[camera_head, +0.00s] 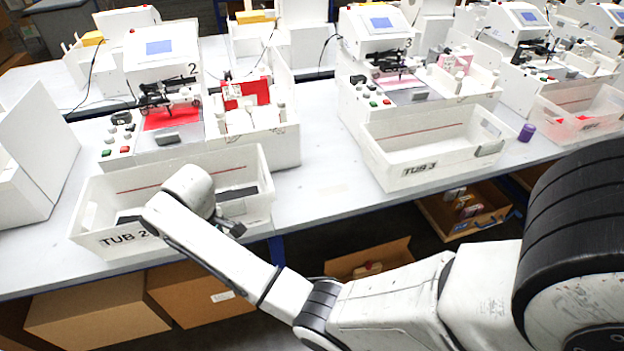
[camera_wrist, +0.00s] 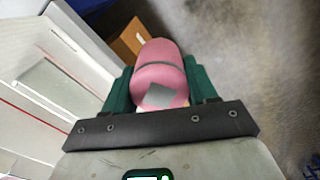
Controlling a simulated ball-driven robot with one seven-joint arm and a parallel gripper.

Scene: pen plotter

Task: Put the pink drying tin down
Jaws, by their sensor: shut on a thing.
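The pink drying tin (camera_wrist: 156,62) is in the wrist view, a rounded pink cylinder with a dark band and a grey square patch. My gripper (camera_wrist: 157,88) is shut on it, with a green finger on each side. The floor and a brown box show beyond the tin, and a white tub lies to the left. In the head view my wrist is in front of and over the tub marked TUB 2 (camera_head: 262,192). The tin and my fingers cannot be made out there.
The tub marked TUB 3 (camera_head: 440,172) stands further right on the white table (camera_head: 325,185), with bare tabletop between the tubs. Plotters (camera_head: 165,85) stand behind them. A purple tin (camera_head: 526,132) is near the front edge. Cardboard boxes (camera_head: 95,312) are below the table.

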